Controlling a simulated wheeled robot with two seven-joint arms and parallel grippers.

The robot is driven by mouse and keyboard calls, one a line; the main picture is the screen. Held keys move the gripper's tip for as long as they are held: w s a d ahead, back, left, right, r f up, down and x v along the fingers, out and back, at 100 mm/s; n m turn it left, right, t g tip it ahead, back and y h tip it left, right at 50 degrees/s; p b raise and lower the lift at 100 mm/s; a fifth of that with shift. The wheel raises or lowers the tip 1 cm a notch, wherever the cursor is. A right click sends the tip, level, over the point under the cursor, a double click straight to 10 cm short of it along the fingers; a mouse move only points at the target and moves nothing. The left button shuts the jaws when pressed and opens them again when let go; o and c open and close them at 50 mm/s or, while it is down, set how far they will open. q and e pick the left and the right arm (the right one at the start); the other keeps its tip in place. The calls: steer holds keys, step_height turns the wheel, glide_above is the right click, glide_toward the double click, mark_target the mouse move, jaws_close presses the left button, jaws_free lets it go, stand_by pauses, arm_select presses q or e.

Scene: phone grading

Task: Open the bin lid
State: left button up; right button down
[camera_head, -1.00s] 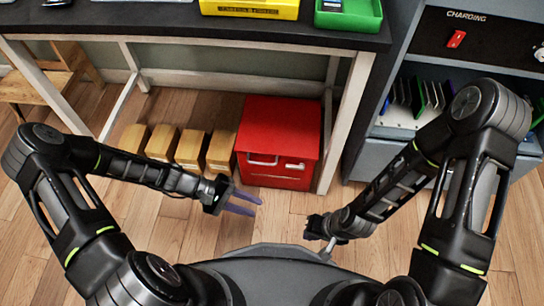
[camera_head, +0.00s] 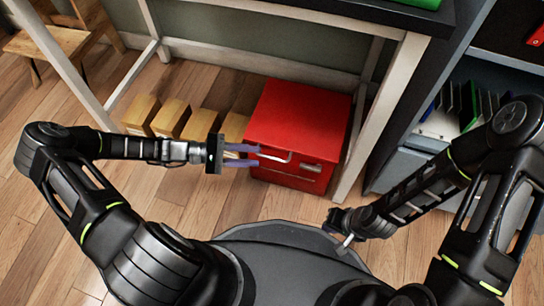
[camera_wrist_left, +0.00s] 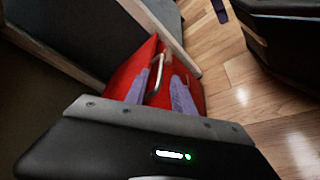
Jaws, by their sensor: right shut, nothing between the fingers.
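The red bin (camera_head: 300,115) stands on the floor under the table, and its lid looks closed. A pale handle (camera_head: 276,158) crosses the upper part of its front. My left gripper (camera_head: 257,156) is open, its two purple fingers pointing at the left part of the bin's front, close to the handle. In the left wrist view the handle (camera_wrist_left: 155,82) shows between the fingers (camera_wrist_left: 164,86). I cannot tell whether they touch it. My right gripper (camera_head: 345,243) is shut and empty, low in front of the bin, to its right.
Several yellow-brown boxes (camera_head: 172,118) stand in a row left of the bin. A white table leg (camera_head: 385,115) rises close on its right. A dark shelf unit with upright phones (camera_head: 480,103) stands further right. The wooden floor in front is partly clear.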

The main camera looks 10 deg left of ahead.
mark_target(268, 157)
arm_select(q)
steer(key=b+x, duration=0.1)
steer(key=x, duration=0.4)
steer(key=shift+d+f+b, duration=0.15)
steer(key=shift+f+b, duration=0.05)
steer(key=shift+b, duration=0.2)
steer(key=shift+w+d, duration=0.2)
steer(key=shift+d, duration=0.4)
jaws_close()
stand_by(0.5)
